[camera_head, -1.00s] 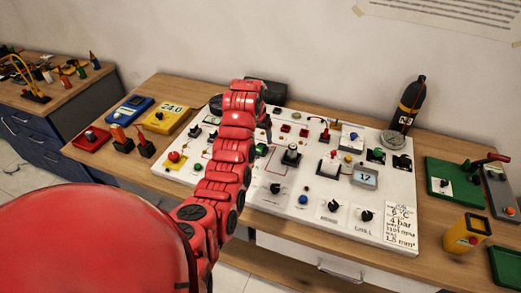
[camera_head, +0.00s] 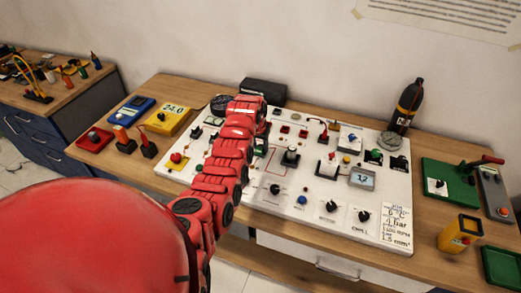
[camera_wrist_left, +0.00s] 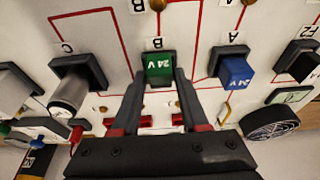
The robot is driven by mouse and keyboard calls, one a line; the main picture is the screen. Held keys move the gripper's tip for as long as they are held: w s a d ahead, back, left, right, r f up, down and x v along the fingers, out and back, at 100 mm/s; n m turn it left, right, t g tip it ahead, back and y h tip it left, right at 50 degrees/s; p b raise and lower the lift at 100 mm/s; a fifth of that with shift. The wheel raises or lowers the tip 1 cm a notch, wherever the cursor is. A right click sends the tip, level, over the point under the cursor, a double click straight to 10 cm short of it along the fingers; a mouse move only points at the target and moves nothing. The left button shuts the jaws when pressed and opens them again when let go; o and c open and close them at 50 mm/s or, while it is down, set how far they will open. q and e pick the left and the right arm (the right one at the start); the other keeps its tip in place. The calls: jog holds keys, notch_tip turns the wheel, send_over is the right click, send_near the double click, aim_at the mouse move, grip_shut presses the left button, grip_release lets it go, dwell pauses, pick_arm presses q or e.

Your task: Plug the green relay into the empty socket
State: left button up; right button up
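The green relay (camera_wrist_left: 159,68), marked 24V, sits in a dark holder on the white board, below the letter B in the left wrist view. My left gripper (camera_wrist_left: 160,90) has its two black fingers apart, one on either side of the relay's near end. A small gap seems to show beside each finger, and I see no clear grip. In the head view my red left arm hides the relay and most of the gripper. I cannot pick out an empty socket for certain. My right gripper is not in view.
A blue 24V block (camera_wrist_left: 234,72) stands in its holder right of the relay. A grey cylinder on a black base (camera_wrist_left: 72,90) stands left. The board (camera_head: 315,222) carries several knobs and switches. A black bottle (camera_head: 407,105) stands behind it.

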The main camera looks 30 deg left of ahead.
pick_arm(q)
grip_shut()
jog(key=shift+r, duration=0.1)
